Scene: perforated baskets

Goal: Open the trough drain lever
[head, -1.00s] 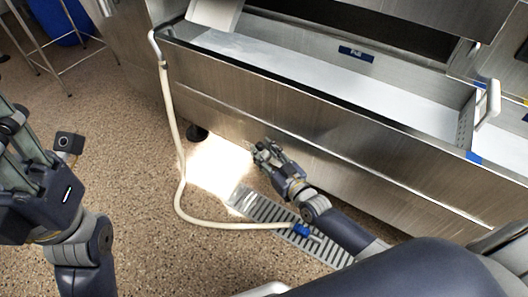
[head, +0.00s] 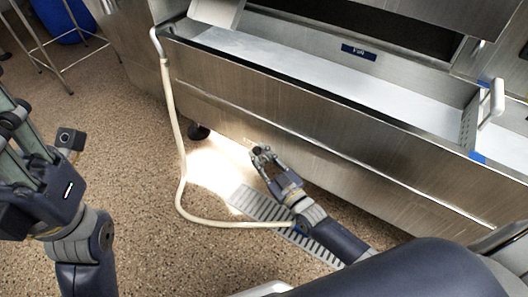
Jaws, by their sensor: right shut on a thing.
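The steel trough (head: 300,110) runs across the upper right, with a white inner floor and a blue label. My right gripper (head: 258,152) is low at the trough's front lower edge, above the floor drain. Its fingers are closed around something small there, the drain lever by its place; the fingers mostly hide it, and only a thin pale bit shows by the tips. My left gripper (head: 12,120) is at the left edge, partly cut off, away from the trough. Its fingertips do not show clearly.
A pale hose (head: 178,150) hangs from the trough's left end and curves along the floor to the slotted floor grate (head: 262,206). A caster (head: 198,131) stands under the trough. A perforated basket (head: 468,122) with a white handle sits at right.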

